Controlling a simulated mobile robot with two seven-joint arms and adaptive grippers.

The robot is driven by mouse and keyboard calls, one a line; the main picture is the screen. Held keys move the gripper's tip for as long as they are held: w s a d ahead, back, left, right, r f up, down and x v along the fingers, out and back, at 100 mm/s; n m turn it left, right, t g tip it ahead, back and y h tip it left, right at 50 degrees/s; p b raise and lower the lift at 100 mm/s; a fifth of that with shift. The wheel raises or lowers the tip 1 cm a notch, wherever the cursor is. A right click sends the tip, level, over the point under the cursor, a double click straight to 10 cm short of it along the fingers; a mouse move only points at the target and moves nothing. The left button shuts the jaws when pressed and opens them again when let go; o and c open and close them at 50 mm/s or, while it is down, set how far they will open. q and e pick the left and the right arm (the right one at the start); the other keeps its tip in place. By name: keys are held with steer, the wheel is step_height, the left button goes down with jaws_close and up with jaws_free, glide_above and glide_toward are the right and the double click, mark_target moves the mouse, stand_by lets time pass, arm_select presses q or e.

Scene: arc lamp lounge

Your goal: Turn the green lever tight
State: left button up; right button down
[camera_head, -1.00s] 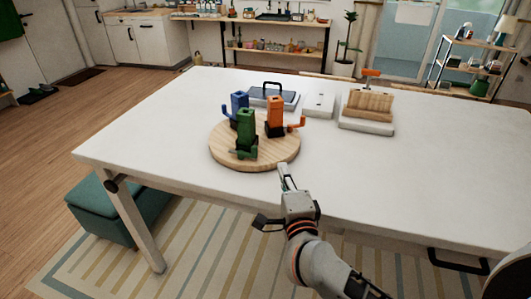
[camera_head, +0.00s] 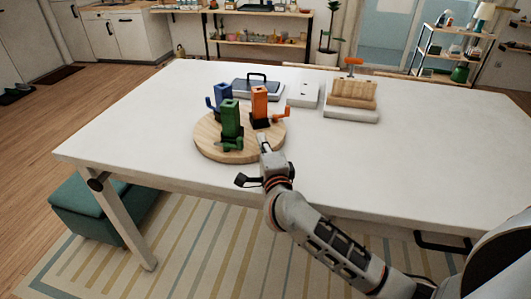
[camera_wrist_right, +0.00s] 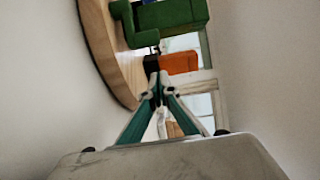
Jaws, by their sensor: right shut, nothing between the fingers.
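A green post (camera_head: 231,118) stands upright at the front of a round wooden board (camera_head: 212,147). Its green lever (camera_head: 233,145) is low at its front, near the board's surface. Behind stand a blue post (camera_head: 223,94) with a blue lever on its left and an orange post (camera_head: 259,101) with an orange lever (camera_head: 281,114) on its right. My right gripper (camera_head: 263,139) is shut and empty at the board's right front edge, right of the green lever and apart from it. In the wrist view, the closed fingertips (camera_wrist_right: 157,78) are below the green part (camera_wrist_right: 170,15). My left gripper is out of view.
The board rests on a white table (camera_head: 400,160). Behind it are a grey tray with a black handle (camera_head: 257,87), a white box (camera_head: 303,93) and a wooden block on a white base (camera_head: 351,112). The table's left front and right side are clear.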

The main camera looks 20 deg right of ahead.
mark_target(250, 155)
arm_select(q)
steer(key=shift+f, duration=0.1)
arm_select(e)
steer(key=shift+a, duration=1.9)
steer(key=shift+s+h, duration=0.1)
steer(key=shift+h, duration=0.2)
steer(key=shift+a+m, duration=0.2)
steer(key=shift+m, duration=0.1)
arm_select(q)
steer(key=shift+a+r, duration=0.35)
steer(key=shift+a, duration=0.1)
arm_select(e)
steer(key=shift+h, duration=0.3)
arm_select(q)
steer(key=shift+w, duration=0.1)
arm_select(e)
steer(key=shift+s+d, duration=0.1)
